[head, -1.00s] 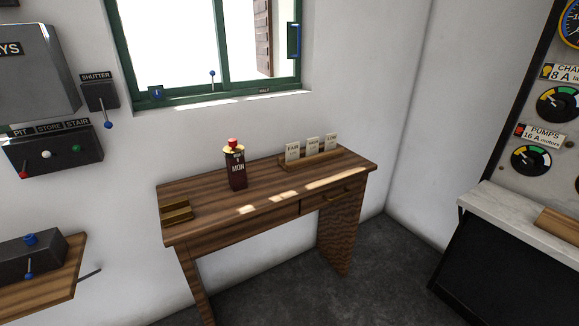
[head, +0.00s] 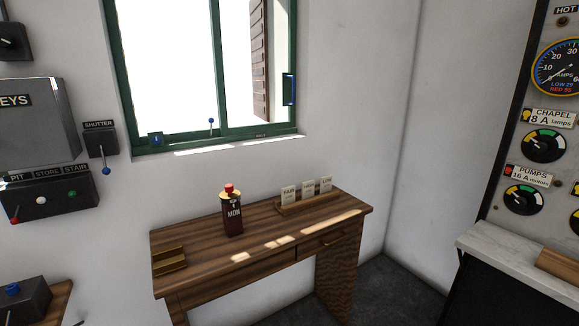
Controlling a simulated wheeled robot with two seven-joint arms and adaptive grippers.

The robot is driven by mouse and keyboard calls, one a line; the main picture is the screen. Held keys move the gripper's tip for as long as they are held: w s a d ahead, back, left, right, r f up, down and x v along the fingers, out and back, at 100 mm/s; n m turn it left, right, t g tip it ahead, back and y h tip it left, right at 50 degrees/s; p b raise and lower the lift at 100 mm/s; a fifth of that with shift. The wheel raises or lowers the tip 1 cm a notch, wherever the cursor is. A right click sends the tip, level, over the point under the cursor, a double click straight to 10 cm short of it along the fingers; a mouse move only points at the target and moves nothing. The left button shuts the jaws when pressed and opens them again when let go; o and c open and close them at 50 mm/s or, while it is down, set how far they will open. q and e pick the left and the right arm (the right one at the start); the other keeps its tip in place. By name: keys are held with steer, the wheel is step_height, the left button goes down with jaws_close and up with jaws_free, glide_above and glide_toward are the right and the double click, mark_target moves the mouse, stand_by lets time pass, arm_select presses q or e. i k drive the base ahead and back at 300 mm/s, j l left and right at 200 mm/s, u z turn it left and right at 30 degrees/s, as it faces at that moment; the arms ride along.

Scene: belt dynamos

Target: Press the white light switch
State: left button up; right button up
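A dark switch box (head: 50,196) is fixed to the wall at the left of the head view, under the labels PIT, STORE and STAIR. Its white switch (head: 41,200) is in the middle, below the STORE label. A red switch (head: 15,220) hangs at its left and a green one (head: 72,194) is at its right. Neither of my grippers shows in the head view.
A SHUTTER lever (head: 106,170) is on the wall right of the switch box. A grey key cabinet (head: 40,120) is above it. A wooden desk (head: 200,250) with a dark red bottle-shaped item (head: 232,215) stands below the window. A blue-knobbed box (head: 20,302) is at lower left.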

mark_target(41, 200)
steer(key=u, duration=1.35)
